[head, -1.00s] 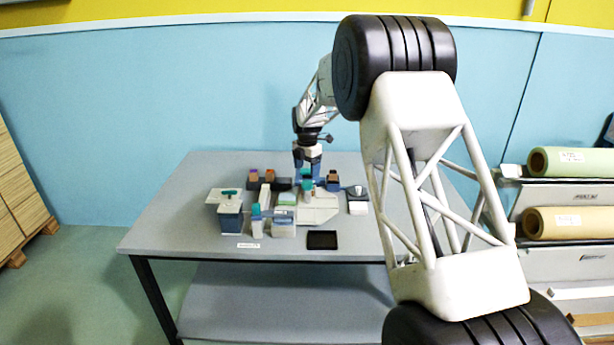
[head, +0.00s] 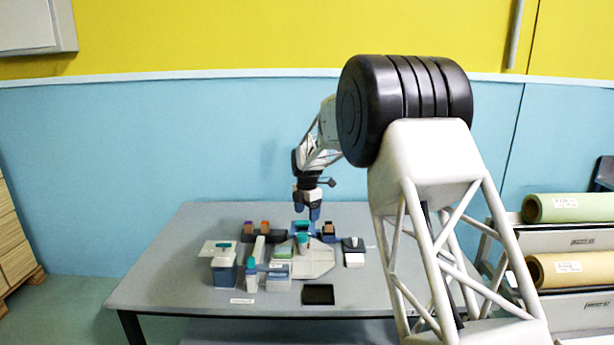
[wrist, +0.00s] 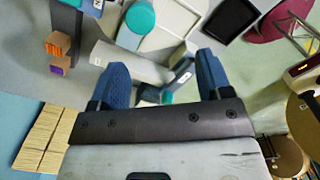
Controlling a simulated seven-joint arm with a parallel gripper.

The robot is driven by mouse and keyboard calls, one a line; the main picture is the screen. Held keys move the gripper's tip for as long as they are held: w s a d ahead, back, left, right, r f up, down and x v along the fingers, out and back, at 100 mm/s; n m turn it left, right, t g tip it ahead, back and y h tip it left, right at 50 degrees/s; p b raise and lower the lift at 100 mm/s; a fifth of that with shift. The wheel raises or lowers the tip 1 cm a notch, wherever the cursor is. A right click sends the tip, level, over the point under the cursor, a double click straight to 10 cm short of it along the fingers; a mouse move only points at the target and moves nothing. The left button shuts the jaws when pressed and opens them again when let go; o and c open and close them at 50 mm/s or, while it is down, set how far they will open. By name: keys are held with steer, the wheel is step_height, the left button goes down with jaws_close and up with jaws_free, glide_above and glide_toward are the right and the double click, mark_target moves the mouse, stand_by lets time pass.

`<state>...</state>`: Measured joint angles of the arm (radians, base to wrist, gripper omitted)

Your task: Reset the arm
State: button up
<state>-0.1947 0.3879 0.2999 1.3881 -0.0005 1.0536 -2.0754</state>
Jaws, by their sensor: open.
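My gripper (head: 307,208) hangs fingers down above the far part of the grey table (head: 180,270), over a group of small items. In the wrist view its two blue fingers (wrist: 163,72) are spread wide apart with nothing held between them. The fingertips look clear of these items, though the exact gap is hard to tell.
Paper rolls, green (head: 570,208) and tan (head: 572,268), lie on a rack at right. The table's left side is bare.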

steer(key=s+d+r+m, duration=0.4)
steer(key=s+r, duration=0.1)
steer(key=s, duration=0.5)
steer(key=s+d+r+m+t, duration=0.1)
steer(key=s+d+r+m, duration=0.4)
steer(key=s, duration=0.5)
steer(key=s+d+r+m, duration=0.4)
steer(key=s+r, duration=0.2)
steer(key=s, duration=0.4)
steer(key=s+d+f+m, duration=0.1)
steer(key=s+m, duration=0.3)
steer(key=s, duration=0.7)
steer(key=s+d+f+m+t, duration=0.1)
steer(key=s+d+f+m, duration=0.1)
steer(key=s, duration=0.9)
steer(key=s+d+f+m, duration=0.2)
steer(key=s+m, duration=0.5)
steer(key=s, duration=0.5)
steer(key=shift+d, duration=0.4)
